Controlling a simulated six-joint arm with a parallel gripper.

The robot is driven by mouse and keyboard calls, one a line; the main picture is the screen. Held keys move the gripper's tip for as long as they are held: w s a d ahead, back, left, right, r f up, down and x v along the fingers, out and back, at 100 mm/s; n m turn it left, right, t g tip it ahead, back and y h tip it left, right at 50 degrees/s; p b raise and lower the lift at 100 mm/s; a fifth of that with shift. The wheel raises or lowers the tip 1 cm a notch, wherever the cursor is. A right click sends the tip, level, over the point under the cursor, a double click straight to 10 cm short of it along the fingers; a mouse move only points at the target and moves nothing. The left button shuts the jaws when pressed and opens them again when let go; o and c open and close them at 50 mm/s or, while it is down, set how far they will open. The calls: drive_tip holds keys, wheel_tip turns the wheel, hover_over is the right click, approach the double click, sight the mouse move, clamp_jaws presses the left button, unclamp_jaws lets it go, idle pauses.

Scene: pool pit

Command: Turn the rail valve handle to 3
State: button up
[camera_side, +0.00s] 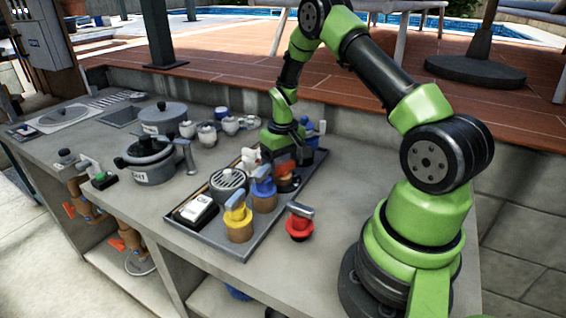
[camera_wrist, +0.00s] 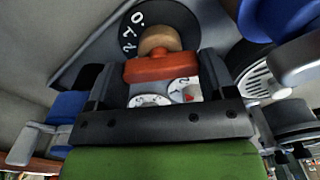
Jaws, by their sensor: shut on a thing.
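The rail valve handle (camera_wrist: 160,69) is an orange-red bar with a tan round hub (camera_wrist: 160,40) in the wrist view. Behind it is a black dial (camera_wrist: 127,38) with white digits; 0, 1 and 2 can be read, and no 3 shows. My gripper (camera_wrist: 158,76) has its two dark fingers on either side of the bar and is shut on it. In the side view my gripper (camera_side: 288,162) points down over the back of the grey tray, and the orange handle (camera_side: 288,182) shows only partly beneath it. Which digit the handle marks cannot be told.
On the tray (camera_side: 215,247), close to my gripper, stand a blue-topped valve (camera_side: 264,188), a yellow valve (camera_side: 238,222) and a round grille (camera_side: 228,180). Pots (camera_side: 150,160) and white cups stand left.

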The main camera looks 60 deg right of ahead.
sight(283, 165)
drive_tip(key=n, duration=0.5)
drive_tip(key=shift+n, duration=0.3)
idle(0.4)
drive_tip(key=o, duration=0.9)
drive_tip(key=shift+r, duration=0.1)
wheel_tip(283, 165, up, 10)
drive_tip(key=shift+f, duration=0.1)
